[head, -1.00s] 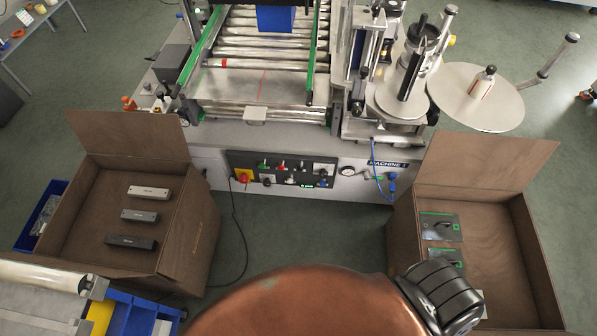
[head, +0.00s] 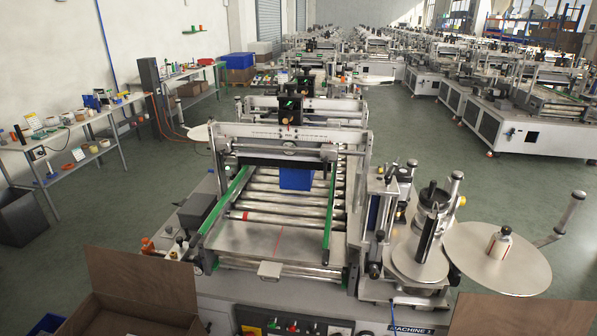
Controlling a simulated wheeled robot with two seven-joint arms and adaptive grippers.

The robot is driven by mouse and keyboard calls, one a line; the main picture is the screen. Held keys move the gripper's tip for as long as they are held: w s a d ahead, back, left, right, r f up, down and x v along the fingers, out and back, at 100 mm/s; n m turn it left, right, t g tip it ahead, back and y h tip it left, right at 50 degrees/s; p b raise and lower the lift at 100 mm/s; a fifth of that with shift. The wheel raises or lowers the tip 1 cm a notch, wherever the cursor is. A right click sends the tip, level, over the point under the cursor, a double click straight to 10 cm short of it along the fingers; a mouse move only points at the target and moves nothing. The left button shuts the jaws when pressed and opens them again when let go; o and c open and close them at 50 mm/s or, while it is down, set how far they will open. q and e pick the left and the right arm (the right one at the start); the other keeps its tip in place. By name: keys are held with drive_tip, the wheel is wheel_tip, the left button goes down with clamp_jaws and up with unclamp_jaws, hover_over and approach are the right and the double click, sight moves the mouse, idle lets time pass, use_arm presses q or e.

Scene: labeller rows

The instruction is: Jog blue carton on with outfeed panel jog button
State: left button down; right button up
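The blue carton (head: 296,179) sits on the roller conveyor (head: 270,203) between the green side rails, partly hidden under the dark crossbar of the labelling machine. The front panel (head: 300,323) of the machine shows only its top strip at the bottom edge of the head view, with a red button (head: 291,325) and part of a yellow switch plate (head: 251,331). I cannot tell from here which control is the outfeed jog button. Neither of my grippers is in view.
A brown open box (head: 140,290) stands at the lower left and another box (head: 520,315) at the lower right. A round label reel plate (head: 495,258) sticks out right of the machine. Benches with small items line the left wall.

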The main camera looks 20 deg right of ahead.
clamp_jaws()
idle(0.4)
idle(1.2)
